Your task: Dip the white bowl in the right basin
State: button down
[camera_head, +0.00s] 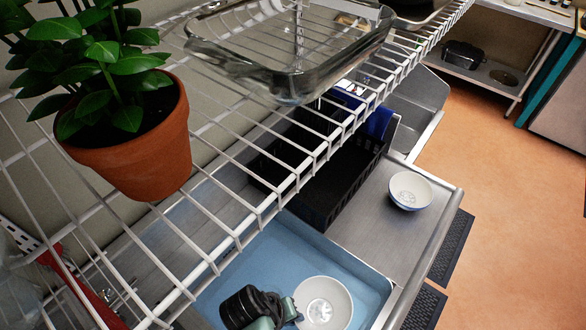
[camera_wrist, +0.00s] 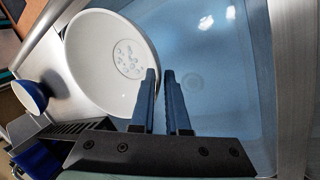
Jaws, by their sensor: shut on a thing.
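The white bowl (camera_head: 325,305) is in the lower middle of the head view, over the blue, water-filled basin (camera_head: 245,262). In the wrist view the white bowl (camera_wrist: 95,50) is large, with a patterned patch inside. My gripper (camera_head: 290,308) is at the bowl's left edge in the head view. In the wrist view my gripper (camera_wrist: 161,75) has its fingers on either side of the bowl's rim, shut on it. I cannot tell whether the bowl's underside touches the water. The drain shows through the water beside the fingers.
A second bowl (camera_head: 410,191), blue outside, stands on the metal counter (camera_head: 370,222). A black dish rack (camera_head: 322,205) is behind the basin. A wire shelf (camera_head: 268,202) hangs above, bearing a potted plant (camera_head: 140,140) and a glass dish (camera_head: 285,80). Another sink basin (camera_head: 415,132) lies beyond.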

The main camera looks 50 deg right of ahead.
notch_tip(320, 180, down, 22)
jog(key=b, duration=1.8)
jog(key=shift+w, duration=0.1)
dwell(5.2)
